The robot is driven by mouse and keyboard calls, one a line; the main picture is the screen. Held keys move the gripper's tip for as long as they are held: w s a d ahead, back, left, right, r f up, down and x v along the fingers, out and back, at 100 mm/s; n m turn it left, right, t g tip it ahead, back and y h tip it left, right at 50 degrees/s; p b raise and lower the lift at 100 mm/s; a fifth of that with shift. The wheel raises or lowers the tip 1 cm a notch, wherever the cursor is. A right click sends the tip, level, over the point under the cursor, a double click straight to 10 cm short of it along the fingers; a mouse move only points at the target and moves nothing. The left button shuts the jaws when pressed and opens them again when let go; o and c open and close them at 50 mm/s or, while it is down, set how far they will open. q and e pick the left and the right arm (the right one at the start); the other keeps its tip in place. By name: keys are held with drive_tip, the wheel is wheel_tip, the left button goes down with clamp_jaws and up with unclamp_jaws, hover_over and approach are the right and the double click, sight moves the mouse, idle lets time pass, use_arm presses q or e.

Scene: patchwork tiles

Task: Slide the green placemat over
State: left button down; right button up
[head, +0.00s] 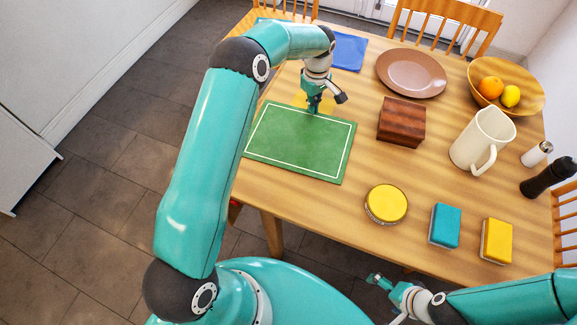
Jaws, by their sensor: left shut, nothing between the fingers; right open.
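The green placemat (300,145) has a white border line and lies flat at the left end of the wooden table, by the table's edge. My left gripper (314,108) is shut and points down at the placemat's far edge. Its fingertips seem to meet the mat there, but I cannot tell whether they press on it. Nothing is between the fingers. My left arm hides a little of the mat's left side. My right gripper (374,282) is open and empty, low in front of the table's near edge.
A wooden block (401,122) stands right of the mat, near a brown plate (411,73). A blue cloth (349,51) lies beyond. A yellow-lidded tin (386,203), teal sponge (445,226), yellow sponge (496,240), cream jug (478,140) and fruit bowl (528,99) stand further right.

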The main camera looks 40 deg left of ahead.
use_arm(q)
drive_tip(key=shift+w+a+p, duration=0.2)
drive_tip(key=shift+w+p, duration=0.15)
drive_tip(key=shift+w, duration=0.5)
drive_tip(key=shift+w, duration=0.15)
drive_tip(key=shift+w+a+f+p, duration=0.15)
drive_tip(key=shift+w+p, duration=0.15)
drive_tip(key=shift+w, duration=0.25)
drive_tip(key=shift+w+a+r+p, duration=0.15)
drive_tip(key=shift+w+p, duration=0.15)
drive_tip(key=shift+w, duration=0.25)
drive_tip(key=shift+f, duration=0.1)
drive_tip(key=shift+r+p, duration=1.95)
drive_tip(key=shift+r, duration=1.6)
drive_tip(key=shift+f, duration=0.1)
